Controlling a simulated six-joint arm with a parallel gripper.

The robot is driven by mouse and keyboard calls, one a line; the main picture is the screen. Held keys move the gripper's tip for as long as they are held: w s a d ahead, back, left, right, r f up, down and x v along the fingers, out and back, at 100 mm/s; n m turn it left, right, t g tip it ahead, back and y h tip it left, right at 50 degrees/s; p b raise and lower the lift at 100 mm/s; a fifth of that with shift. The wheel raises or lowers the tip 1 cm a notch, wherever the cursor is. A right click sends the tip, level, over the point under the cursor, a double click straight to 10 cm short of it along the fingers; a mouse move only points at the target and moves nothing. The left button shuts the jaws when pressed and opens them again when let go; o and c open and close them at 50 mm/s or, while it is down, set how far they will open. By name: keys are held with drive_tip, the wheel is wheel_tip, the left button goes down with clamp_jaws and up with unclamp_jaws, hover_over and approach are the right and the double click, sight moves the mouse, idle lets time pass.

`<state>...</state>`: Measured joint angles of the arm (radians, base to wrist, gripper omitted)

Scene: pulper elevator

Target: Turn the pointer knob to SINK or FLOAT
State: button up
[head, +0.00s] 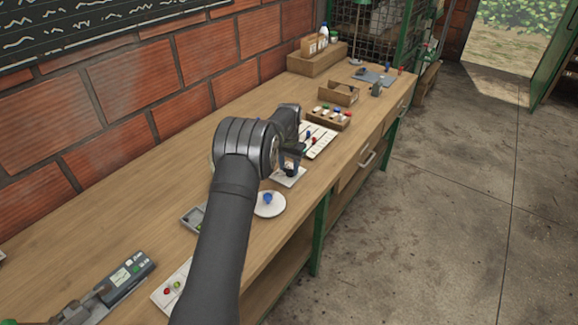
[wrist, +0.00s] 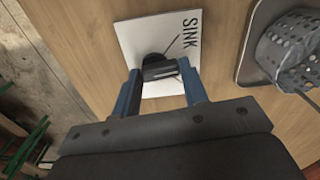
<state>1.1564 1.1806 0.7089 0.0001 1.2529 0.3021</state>
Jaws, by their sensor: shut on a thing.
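The pointer knob (wrist: 158,68) is dark and stands on a white plate (wrist: 139,35) with the word SINK and a black line printed on it. In the wrist view my gripper (wrist: 162,74) has its two blue fingers on either side of the knob, shut on it. The FLOAT label does not show; the fingers and gripper body cover the lower part of the plate. In the head view the white plate (head: 289,179) lies near the bench's front edge, with my gripper (head: 291,168) over it. Which way the knob points is hard to tell.
A grey perforated cup (wrist: 290,45) on a tray stands right of the plate in the wrist view. In the head view, a white disc with a blue piece (head: 268,204), a white board with coloured pieces (head: 318,140) and a wooden box (head: 330,117) are nearby on the bench.

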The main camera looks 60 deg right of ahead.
sight(289, 169)
drive_tip(key=n, duration=0.8)
drive_tip(key=shift+s+a, duration=0.1)
drive_tip(key=shift+a, duration=0.05)
drive_tip(key=shift+n, duration=0.4)
drive_tip(key=o, duration=1)
wheel_tip(289, 169, up, 18)
drive_tip(key=shift+f, duration=0.25)
